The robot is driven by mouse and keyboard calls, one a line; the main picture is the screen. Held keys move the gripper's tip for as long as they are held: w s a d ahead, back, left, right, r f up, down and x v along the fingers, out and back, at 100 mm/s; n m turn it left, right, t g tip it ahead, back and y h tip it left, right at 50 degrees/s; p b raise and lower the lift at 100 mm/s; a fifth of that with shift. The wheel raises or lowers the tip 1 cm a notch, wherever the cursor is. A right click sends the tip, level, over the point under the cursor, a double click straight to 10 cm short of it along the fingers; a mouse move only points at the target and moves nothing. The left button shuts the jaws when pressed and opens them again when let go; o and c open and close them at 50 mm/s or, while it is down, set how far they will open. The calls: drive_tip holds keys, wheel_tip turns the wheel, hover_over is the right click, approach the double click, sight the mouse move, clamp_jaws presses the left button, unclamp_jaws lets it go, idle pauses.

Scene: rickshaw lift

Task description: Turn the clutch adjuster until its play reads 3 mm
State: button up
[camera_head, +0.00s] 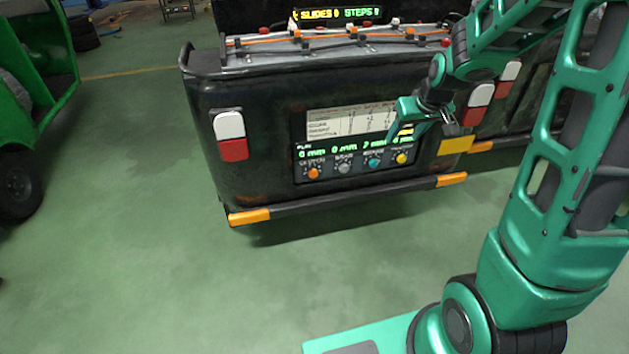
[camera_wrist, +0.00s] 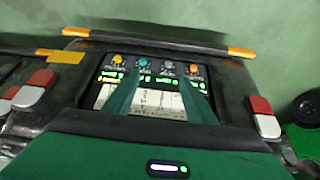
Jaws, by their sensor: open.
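The clutch adjuster is the orange knob (camera_head: 313,173) at the left end of a panel on the back of the dark vehicle, under the label CLUTCH. The green readout (camera_head: 311,154) above it seems to show 0 mm. In the wrist view the panel is upside down and the orange knob (camera_wrist: 193,68) is at the right end of the row. My gripper (camera_head: 404,135) is in front of the panel's right part, up and right of the orange knob and apart from it. In the wrist view the fingers (camera_wrist: 160,80) are open with nothing between them.
Grey, teal (camera_head: 374,162) and yellow (camera_head: 402,158) knobs sit right of the orange one. A printed chart (camera_head: 350,122) is above them. A bumper bar with orange ends (camera_head: 249,216) runs below. A sign (camera_head: 338,14) reads SLIDES 0 STEPS 0. The floor in front is clear.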

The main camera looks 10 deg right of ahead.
drive_tip(key=w+a+f+n+t+y, duration=0.1)
drive_tip(key=w+a+f+t, duration=0.1)
drive_tip(key=w+a+f, duration=0.45)
drive_tip(key=w+a+f+n+t+y, duration=0.1)
drive_tip(key=w+f+n+t, duration=0.15)
drive_tip(key=w, duration=0.75)
drive_tip(key=t+y, duration=0.2)
drive_tip(key=t, duration=0.3)
hover_over(314, 175)
drive_tip(key=s, duration=0.6)
wheel_tip(314, 175, down, 20)
drive_tip(key=s+f+m+t+h, duration=0.3)
drive_tip(key=s+f, duration=0.3)
drive_tip(key=f, duration=0.6)
drive_tip(key=w, duration=1)
drive_tip(key=shift+w+r, duration=0.15)
drive_tip(key=shift+r, duration=0.1)
drive_tip(key=c, duration=1)
